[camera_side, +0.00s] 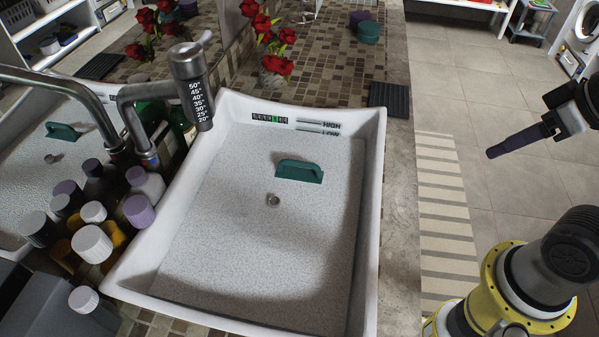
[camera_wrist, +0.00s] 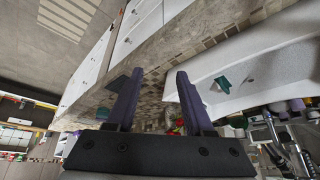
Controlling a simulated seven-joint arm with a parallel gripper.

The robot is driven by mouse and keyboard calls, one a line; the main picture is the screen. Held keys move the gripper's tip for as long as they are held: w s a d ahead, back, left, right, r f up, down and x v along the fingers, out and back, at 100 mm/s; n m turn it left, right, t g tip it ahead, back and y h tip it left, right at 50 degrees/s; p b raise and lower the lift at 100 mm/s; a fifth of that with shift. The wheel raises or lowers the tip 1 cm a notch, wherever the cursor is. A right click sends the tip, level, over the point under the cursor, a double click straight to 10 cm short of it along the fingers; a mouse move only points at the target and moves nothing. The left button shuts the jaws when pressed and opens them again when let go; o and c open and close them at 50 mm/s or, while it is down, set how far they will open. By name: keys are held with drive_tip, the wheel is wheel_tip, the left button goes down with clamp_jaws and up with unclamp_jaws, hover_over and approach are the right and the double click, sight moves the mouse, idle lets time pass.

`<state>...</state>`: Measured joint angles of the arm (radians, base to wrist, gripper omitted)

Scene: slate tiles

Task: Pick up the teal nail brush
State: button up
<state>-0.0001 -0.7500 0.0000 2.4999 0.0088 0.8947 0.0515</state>
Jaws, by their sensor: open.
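The teal nail brush (camera_side: 299,171) lies on the grey speckled floor of the white sink (camera_side: 373,190), right of the drain. Its raised handle shows. In the wrist view, a teal shape (camera_wrist: 222,84) in the sink beyond the right finger looks like the same brush. My gripper (camera_side: 491,153) is at the right of the side view, well apart from the sink and brush. In the wrist view, its two purple fingers (camera_wrist: 159,74) stand apart with nothing between them.
A metal tap (camera_side: 188,75) reaches over the sink's back left corner. Several capped bottles (camera_side: 92,245) crowd the left rim. A black ribbed mat (camera_side: 389,98), red flowers (camera_side: 270,45) and a teal round container (camera_side: 369,32) stand beyond. The sink floor around the brush is clear.

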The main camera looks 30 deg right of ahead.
drive_tip(key=w+a+r+m+t+y, duration=0.1)
drive_tip(key=w+a+r+m+y, duration=0.5)
drive_tip(key=w+a+m, duration=0.4)
drive_tip(key=m+t+y, duration=0.3)
drive_tip(key=m+y, duration=0.1)
drive_tip(key=m, duration=1.4)
hover_over(289, 162)
drive_tip(key=d, duration=0.3)
wheel_tip(289, 162, down, 9)
drive_tip(key=shift+g, duration=0.4)
drive_tip(key=f, duration=0.1)
drive_tip(key=s+f, duration=0.1)
drive_tip(key=f, duration=0.3)
drive_tip(key=shift+s+a, duration=0.25)
drive_tip(key=shift+a, duration=0.1)
drive_tip(key=shift+f, duration=0.95)
wheel_tip(289, 162, down, 3)
drive_tip(key=shift+r, duration=0.2)
drive_tip(key=shift+x, duration=1.1)
drive_tip(key=shift+w+a, duration=0.3)
